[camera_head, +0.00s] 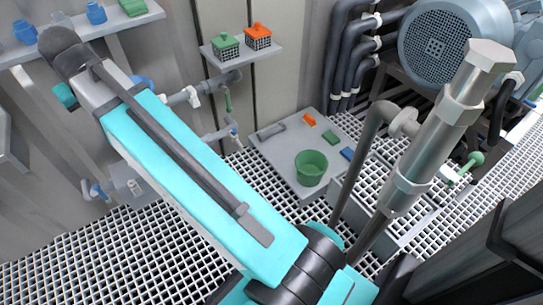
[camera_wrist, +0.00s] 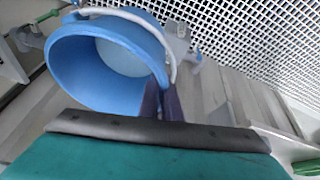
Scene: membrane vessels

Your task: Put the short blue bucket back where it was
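A blue bucket (camera_wrist: 68,68) with a pale handle fills the upper left of the wrist view. It is tipped, with its open mouth toward the camera. My gripper (camera_wrist: 162,100) has its two dark fingers close together at the right rim of the bucket and appears shut on that rim. In the head view a small blue patch (camera_head: 141,81) shows behind my arm and may be this bucket; the arm hides the rest. My gripper's fingers are hidden in the head view.
A shelf (camera_head: 72,36) at the upper left holds blue vessels (camera_head: 25,32) and a green item. A small shelf (camera_head: 240,52) carries green and orange baskets. A green bucket (camera_head: 311,168) stands on a grey platform (camera_head: 283,160). Pipes and valves line the wall; grating covers the floor.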

